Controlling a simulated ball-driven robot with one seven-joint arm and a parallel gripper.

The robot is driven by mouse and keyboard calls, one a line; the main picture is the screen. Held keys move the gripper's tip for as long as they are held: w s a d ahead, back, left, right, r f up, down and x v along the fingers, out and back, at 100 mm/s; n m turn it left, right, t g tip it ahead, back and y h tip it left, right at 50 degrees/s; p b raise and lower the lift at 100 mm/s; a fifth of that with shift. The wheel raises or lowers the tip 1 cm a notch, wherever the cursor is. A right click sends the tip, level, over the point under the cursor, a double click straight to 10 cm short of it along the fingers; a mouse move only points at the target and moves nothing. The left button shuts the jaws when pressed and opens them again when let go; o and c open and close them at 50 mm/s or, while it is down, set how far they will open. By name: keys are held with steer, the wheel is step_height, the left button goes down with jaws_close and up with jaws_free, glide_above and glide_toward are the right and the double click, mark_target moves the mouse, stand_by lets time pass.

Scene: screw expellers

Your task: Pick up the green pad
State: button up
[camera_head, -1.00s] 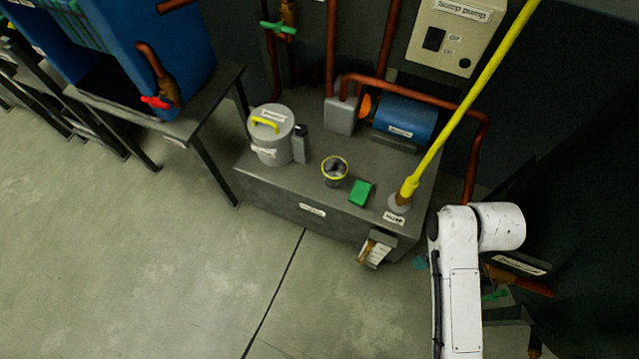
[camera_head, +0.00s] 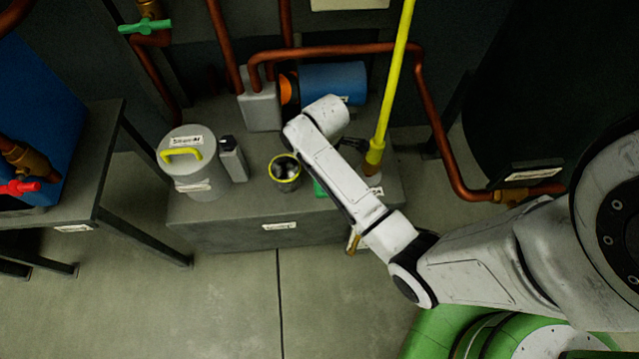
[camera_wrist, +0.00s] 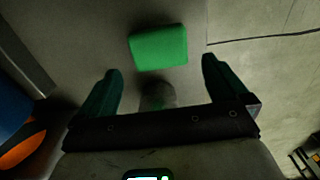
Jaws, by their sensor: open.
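The green pad (camera_wrist: 158,47) lies on the grey bench top, seen in the wrist view just beyond and between my fingertips. In the head view only a small part of the pad (camera_head: 319,188) shows; my arm covers the rest. My gripper (camera_wrist: 160,85) is open and empty, its two dark fingers spread wider than the pad and apart from it. In the head view my gripper is mostly hidden behind my arm.
A cup with a yellow rim (camera_head: 285,172) stands left of the pad, with a grey lidded canister (camera_head: 192,165) farther left. A yellow pole (camera_head: 392,90) rises at the right. A blue motor (camera_head: 333,82) and red pipes (camera_head: 335,50) are behind.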

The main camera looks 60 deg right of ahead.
step_height(320, 180, down, 7)
steer(key=shift+r+b, duration=0.15)
steer(key=shift+b, duration=1.05)
steer(key=shift+c, duration=0.4)
steer(key=c, duration=0.7)
steer(key=shift+r, duration=0.15)
steer(key=shift+r, duration=0.2)
step_height(320, 180, up, 3)
steer(key=shift+s+a+r+p, duration=0.1)
steer(key=shift+s+r+p, duration=0.1)
steer(key=shift+p, duration=0.7)
steer(key=s+a+r+p, duration=0.1)
steer(key=s+r, duration=0.2)
steer(key=s, duration=0.1)
steer(key=s+a+r+p, duration=0.2)
steer(key=s+r, duration=0.1)
steer(key=s, duration=0.1)
steer(key=s+a+r+p, duration=0.1)
steer(key=s+a+r, duration=0.1)
steer(key=s+r, duration=0.1)
steer(key=shift+s+a, duration=0.15)
steer(key=shift+s, duration=0.55)
